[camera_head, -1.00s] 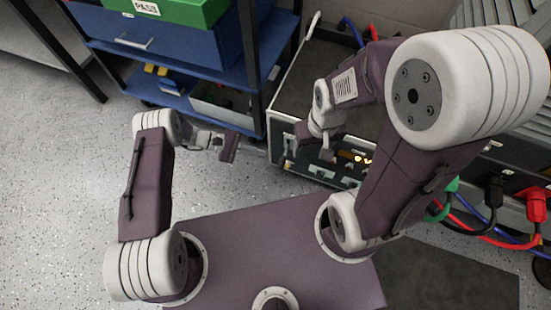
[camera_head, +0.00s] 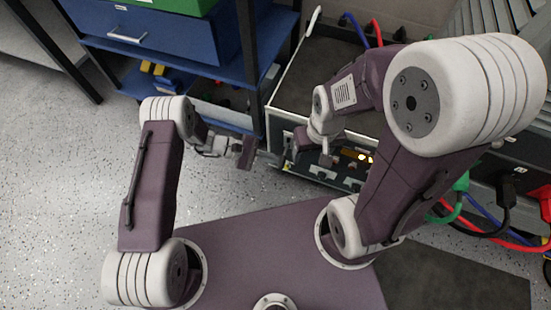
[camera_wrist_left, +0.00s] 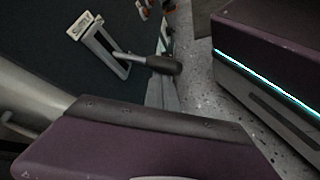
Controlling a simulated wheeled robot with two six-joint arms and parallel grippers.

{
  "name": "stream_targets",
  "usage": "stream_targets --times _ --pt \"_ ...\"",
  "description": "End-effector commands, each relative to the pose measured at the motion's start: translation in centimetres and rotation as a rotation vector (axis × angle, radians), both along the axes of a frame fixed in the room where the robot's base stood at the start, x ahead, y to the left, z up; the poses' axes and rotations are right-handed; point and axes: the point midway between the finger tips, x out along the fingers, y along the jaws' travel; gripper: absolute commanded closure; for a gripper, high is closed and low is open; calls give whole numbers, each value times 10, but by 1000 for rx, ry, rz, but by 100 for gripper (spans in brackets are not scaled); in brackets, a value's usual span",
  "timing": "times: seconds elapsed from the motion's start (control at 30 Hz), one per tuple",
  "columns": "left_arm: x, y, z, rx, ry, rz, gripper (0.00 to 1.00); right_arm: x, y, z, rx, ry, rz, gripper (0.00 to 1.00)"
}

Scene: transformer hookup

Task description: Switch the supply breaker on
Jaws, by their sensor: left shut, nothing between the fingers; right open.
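The equipment case (camera_head: 283,120) has a front panel with lit indicators (camera_head: 362,157), partly hidden by my right arm. In the left wrist view, a lever with a black grip (camera_wrist_left: 165,65) stands by a pale bracket with a small label (camera_wrist_left: 85,25). I cannot tell whether this is the supply breaker. My left gripper (camera_head: 275,160) is shut and empty, close to the left end of the case front. My right gripper (camera_head: 326,158) is open in front of the panel.
A blue shelf unit (camera_head: 190,62) with a drawer and bins stands behind my left arm. Green, black, blue and red cables (camera_head: 480,225) run at the right, near a grey ribbed unit (camera_head: 490,30). The speckled floor (camera_head: 60,190) at left is clear.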

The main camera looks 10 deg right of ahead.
Motion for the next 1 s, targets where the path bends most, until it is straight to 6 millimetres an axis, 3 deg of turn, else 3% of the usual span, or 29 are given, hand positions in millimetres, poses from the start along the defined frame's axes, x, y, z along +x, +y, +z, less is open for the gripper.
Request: stream_targets --times 0.63,1.0 --pt "-5 3 9 63 94 -1 100 0 0 15 0 0 0 34" --pt "-13 8 27 217 319 -4 100 0 0 41 0 0 0 34"
